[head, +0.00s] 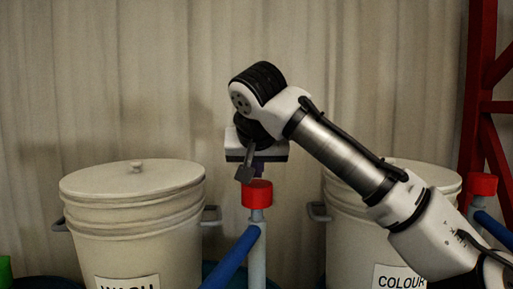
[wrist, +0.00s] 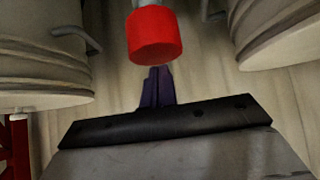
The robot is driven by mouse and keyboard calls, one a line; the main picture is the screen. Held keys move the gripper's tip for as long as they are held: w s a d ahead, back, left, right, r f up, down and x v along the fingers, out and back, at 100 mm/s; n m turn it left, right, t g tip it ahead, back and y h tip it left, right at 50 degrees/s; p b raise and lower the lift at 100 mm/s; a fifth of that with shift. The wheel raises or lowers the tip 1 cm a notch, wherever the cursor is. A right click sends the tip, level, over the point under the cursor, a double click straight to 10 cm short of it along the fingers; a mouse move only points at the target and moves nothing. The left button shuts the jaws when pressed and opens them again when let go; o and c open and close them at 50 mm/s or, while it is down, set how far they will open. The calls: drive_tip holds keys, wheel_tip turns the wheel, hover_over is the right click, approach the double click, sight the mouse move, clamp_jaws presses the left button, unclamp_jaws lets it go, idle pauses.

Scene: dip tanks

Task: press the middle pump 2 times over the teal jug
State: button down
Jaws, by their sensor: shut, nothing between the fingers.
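A pump with a red cap (head: 257,193) on a pale grey post (head: 257,262) stands between the two lidded tubs. A blue pipe slants down to the left from below the cap. My gripper (head: 257,170) points down just above the cap, its fingers shut and empty. In the wrist view the red cap (wrist: 154,36) shows just beyond the dark purple fingertips (wrist: 157,72). I cannot tell if they touch. I cannot make out the teal jug; only a dark teal patch (head: 209,268) shows low beside the post.
A lidded tub marked WASH (head: 135,235) stands on the left, and one marked COLOUR (head: 350,240) on the right, partly behind my arm. Another red cap (head: 482,184) is at the far right by a red frame (head: 478,90). A curtain-like wall is behind.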

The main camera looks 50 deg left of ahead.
sight(256, 186)
drive_tip(key=shift+f, duration=0.4)
drive_tip(key=shift+s+f+b, duration=0.1)
drive_tip(key=shift+f+b, duration=1.1)
drive_tip(key=shift+f, duration=0.7)
